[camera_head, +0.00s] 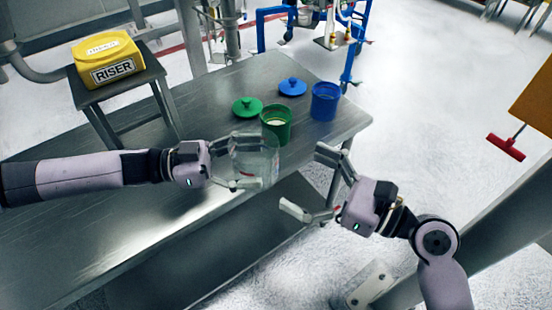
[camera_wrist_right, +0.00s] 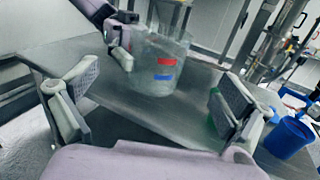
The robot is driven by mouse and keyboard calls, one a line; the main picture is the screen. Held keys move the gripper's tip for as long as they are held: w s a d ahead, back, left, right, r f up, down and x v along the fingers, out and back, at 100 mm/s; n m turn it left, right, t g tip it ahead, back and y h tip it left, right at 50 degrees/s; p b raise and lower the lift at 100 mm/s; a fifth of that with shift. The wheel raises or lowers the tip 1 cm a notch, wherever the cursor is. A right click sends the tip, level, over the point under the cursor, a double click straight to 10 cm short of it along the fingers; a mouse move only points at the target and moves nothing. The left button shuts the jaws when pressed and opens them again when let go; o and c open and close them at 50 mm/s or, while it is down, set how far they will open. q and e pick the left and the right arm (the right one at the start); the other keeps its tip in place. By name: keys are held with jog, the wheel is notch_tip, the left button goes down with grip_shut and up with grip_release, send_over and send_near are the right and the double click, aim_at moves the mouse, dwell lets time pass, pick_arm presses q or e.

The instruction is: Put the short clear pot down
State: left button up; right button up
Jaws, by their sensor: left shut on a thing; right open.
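The short clear pot (camera_head: 262,160) is see-through and upright near the table's front edge. My left gripper (camera_head: 240,163) is shut on it from the left. Whether its base touches the table I cannot tell. In the right wrist view the pot (camera_wrist_right: 152,75) shows a red mark and a blue mark, and my left gripper (camera_wrist_right: 122,48) is at its left side. My right gripper (camera_head: 308,182) is open and empty, to the right of the pot and beyond the table edge. Its spread fingers frame the pot in the right wrist view (camera_wrist_right: 148,100).
The metal table (camera_head: 120,215) holds an open green pot (camera_head: 277,124) with pale contents, close behind the clear pot, and a blue pot (camera_head: 325,102). A green lid (camera_head: 247,107) and a blue lid (camera_head: 292,87) lie behind. A yellow riser (camera_head: 106,60) sits on a stand. The table's left part is clear.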

aim_at(275, 163)
jog(key=x, duration=0.9)
jog(key=shift+w, duration=0.1)
jog(key=shift+c, duration=0.2)
jog(key=c, duration=1.2)
pick_arm(q)
jog(key=o, duration=1.2)
pick_arm(e)
jog(key=shift+c, duration=0.2)
pick_arm(q)
jog(key=shift+o, duration=1.4)
jog(key=shift+a, duration=0.15)
